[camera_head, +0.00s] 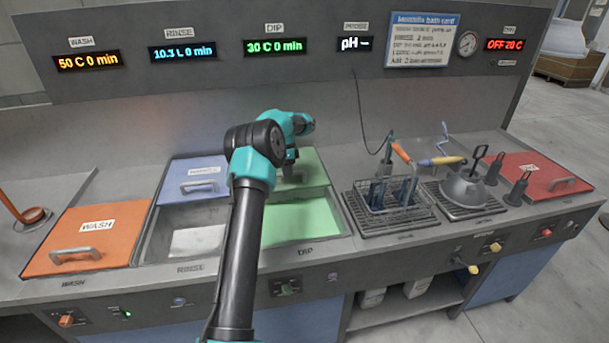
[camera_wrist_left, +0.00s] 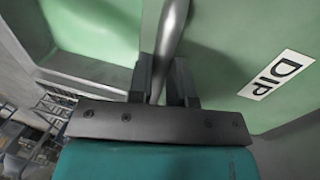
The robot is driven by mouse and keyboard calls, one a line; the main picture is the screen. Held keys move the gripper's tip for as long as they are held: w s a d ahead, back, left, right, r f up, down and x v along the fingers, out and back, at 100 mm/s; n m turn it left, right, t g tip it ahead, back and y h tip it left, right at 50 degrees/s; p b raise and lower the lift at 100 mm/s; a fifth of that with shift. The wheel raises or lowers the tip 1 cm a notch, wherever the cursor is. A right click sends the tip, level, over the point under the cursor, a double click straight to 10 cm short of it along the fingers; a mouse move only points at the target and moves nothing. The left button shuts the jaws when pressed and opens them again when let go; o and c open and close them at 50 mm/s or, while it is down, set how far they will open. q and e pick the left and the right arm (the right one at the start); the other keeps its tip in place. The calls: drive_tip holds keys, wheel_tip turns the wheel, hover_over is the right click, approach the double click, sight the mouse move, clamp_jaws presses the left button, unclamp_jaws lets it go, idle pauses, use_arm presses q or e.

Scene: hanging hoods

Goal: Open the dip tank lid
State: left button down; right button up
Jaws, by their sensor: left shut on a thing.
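The green dip tank lid (camera_head: 311,170) is at the back of the dip tank (camera_head: 303,221), behind my left arm in the head view. The front part of the tank is uncovered and shows green inside. In the left wrist view the lid (camera_wrist_left: 225,60) carries a white DIP label (camera_wrist_left: 277,75). My left gripper (camera_wrist_left: 163,85) is shut on the lid's grey bar handle (camera_wrist_left: 172,35). In the head view the left gripper (camera_head: 291,170) is at the lid, and the arm partly hides it and the handle. My right gripper is not in view.
The rinse tank, left of the dip tank, has its blue lid (camera_head: 194,178) at the back. The orange wash lid (camera_head: 88,238) is far left. Right of the dip tank stand a wire basket (camera_head: 391,194), a kettle-like grey vessel (camera_head: 464,188) and a red lid (camera_head: 538,176).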

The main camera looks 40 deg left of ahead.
use_arm(q)
drive_tip(key=shift+w+a, duration=0.1)
drive_tip(key=shift+a, duration=0.05)
drive_tip(key=c, duration=1.1)
unclamp_jaws()
drive_tip(key=shift+o, duration=0.2)
drive_tip(key=shift+r, duration=0.1)
